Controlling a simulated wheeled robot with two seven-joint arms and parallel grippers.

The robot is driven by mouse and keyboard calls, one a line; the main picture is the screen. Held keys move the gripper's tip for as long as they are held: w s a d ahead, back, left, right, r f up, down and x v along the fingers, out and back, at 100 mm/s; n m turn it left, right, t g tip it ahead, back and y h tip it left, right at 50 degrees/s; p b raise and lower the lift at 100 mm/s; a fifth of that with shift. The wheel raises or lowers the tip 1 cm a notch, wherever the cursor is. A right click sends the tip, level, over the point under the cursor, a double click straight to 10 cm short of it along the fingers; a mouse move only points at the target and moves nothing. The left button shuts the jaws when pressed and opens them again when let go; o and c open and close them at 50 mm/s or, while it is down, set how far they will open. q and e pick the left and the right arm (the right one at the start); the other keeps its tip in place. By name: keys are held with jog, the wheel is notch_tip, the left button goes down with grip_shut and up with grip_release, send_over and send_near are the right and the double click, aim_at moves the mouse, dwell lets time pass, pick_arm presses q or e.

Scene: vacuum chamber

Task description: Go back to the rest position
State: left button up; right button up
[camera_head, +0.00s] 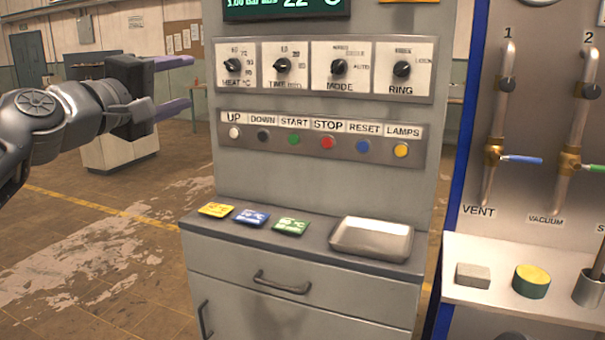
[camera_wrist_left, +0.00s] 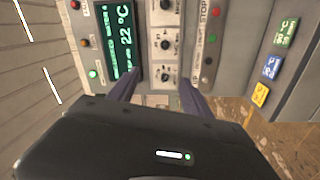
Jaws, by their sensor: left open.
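My left gripper (camera_head: 174,84) is open and empty at the upper left of the head view, to the left of the grey control panel (camera_head: 330,190) and apart from it. Its two purple fingers point right, one above the other. In the left wrist view its fingers (camera_wrist_left: 160,92) are spread, with the panel's knobs and buttons behind them and nothing between them. My right gripper is not in these views.
The panel carries a knob row (camera_head: 338,67) and a button row (camera_head: 327,142). Yellow, blue and green cards (camera_head: 290,227) and a metal tray (camera_head: 372,252) lie on the ledge. On the right, valves stand above a shelf (camera_head: 505,298) with a sponge. Floor on the left is free.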

pick_arm(q)
jog(key=w+d+f+m+g+y+p, duration=0.15)
jog(key=w+f, duration=0.25)
jog(key=f, duration=0.7)
jog(key=w+a+f+m+g+y, duration=0.15)
jog(key=w+f, duration=0.25)
jog(key=f, duration=0.7)
jog(key=s+d+f+m+g+p, duration=0.1)
jog(key=d+f+g, duration=0.15)
jog(key=f, duration=1.05)
jog(key=s+d+f+m+g+p, duration=0.1)
jog(key=s+d+f+m, duration=0.15)
jog(key=f, duration=1.05)
jog(key=s+d+f+m+g+p, duration=0.1)
jog(key=s+d+f+g+p, duration=0.15)
jog(key=s+f, duration=0.65)
jog(key=s+d+f+m+g+p, duration=0.1)
jog(key=s+d+f+g, duration=0.2)
jog(key=s+f, duration=0.65)
jog(key=s+d+f+g+p, duration=0.1)
jog(key=s+f, duration=0.3)
jog(key=s, duration=0.5)
jog(key=s+d+f+g+p, duration=0.1)
jog(key=s+f+g+p, duration=0.1)
jog(key=s, duration=0.8)
notch_tip(320, 180, down, 3)
jog(key=shift+d+r+g, duration=0.15)
jog(key=shift+d+g, duration=0.2)
jog(key=shift+g, duration=0.55)
